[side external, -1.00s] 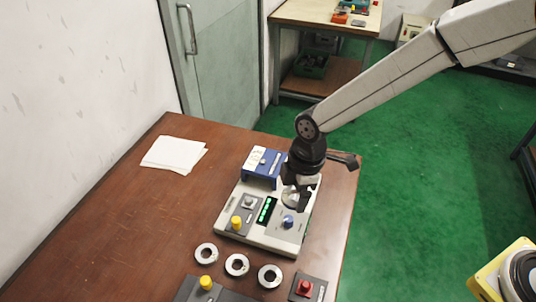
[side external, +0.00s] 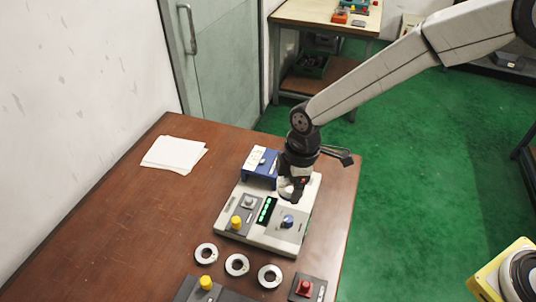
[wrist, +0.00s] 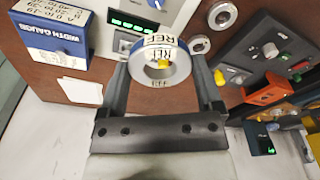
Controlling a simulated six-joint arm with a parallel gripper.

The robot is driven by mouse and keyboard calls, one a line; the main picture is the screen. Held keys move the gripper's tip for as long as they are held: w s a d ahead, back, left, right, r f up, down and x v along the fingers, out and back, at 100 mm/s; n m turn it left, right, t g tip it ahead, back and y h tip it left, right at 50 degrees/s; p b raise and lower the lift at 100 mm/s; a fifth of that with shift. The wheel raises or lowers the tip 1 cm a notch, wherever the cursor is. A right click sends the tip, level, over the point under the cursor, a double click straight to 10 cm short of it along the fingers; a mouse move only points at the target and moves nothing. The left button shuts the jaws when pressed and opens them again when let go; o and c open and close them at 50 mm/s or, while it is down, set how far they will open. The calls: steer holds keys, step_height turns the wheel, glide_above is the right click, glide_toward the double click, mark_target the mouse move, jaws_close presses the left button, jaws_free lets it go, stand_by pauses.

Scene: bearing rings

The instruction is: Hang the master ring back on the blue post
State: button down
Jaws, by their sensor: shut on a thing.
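The master ring (wrist: 184,66), pale with a blue edge and marked REF, is between the two fingers of my gripper (wrist: 160,63), which is shut on it. In the side view my gripper (side external: 292,190) holds the ring above the grey gauge base (side external: 262,247). The blue post (side external: 288,221) stands upright on the right part of that base, nearer the camera than my gripper and apart from the ring. A blue piece at the top edge of the wrist view (wrist: 156,3) looks like this post. A yellow knob shows through the ring's hole.
Three loose rings (side external: 237,265) lie on the brown table in front of the base. The blue width gauge box (side external: 262,163) is behind my gripper. A yellow knob (side external: 236,222), a green display (side external: 267,210) and a red button box (side external: 307,289) are nearby. The left table is mostly clear.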

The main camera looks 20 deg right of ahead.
steer(key=shift+w+d+f+m+t+h, duration=0.15)
steer(key=shift+w+d+f+m, duration=1.45)
steer(key=shift+w+d, duration=1.55)
steer(key=shift+w+d+f+m+t+h, duration=0.2)
steer(key=shift+w+d+f+m, duration=1.4)
steer(key=shift+w, duration=2.75)
steer(key=shift+w+d+f+m+t+h, duration=0.15)
steer(key=shift+w+d+f+m, duration=0.7)
steer(key=shift+w+d+m, duration=2)
steer(key=shift+w+d+f+n, duration=0.1)
steer(key=shift+w+n, duration=0.45)
steer(key=shift+w, duration=0.35)
steer(key=shift+f, duration=1.9)
steer(key=shift+f, duration=1.75)
jaws_free()
